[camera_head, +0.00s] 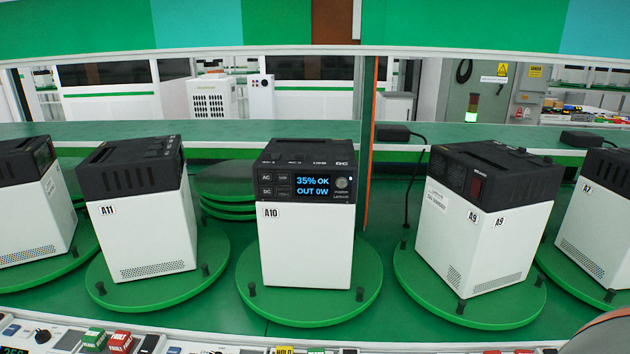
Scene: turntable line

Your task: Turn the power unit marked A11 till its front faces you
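The power unit marked A11 (142,232) is a white box with a black top, standing upright on a round green turntable (104,304). The side turned toward me carries the A11 label at its upper left and a vent grille low down. No lit display shows on that side. A narrow strip of its right side also shows, too foreshortened to read. The turntable has small black pegs near its rim. Neither of my grippers is in view.
Unit A10 (305,245) stands right of A11, its lit display facing me. Units A9 (485,235) and A7 (597,228) are farther right; another unit (35,222) is at far left. A control strip with buttons (120,341) runs along the front. Green discs (228,190) are stacked behind.

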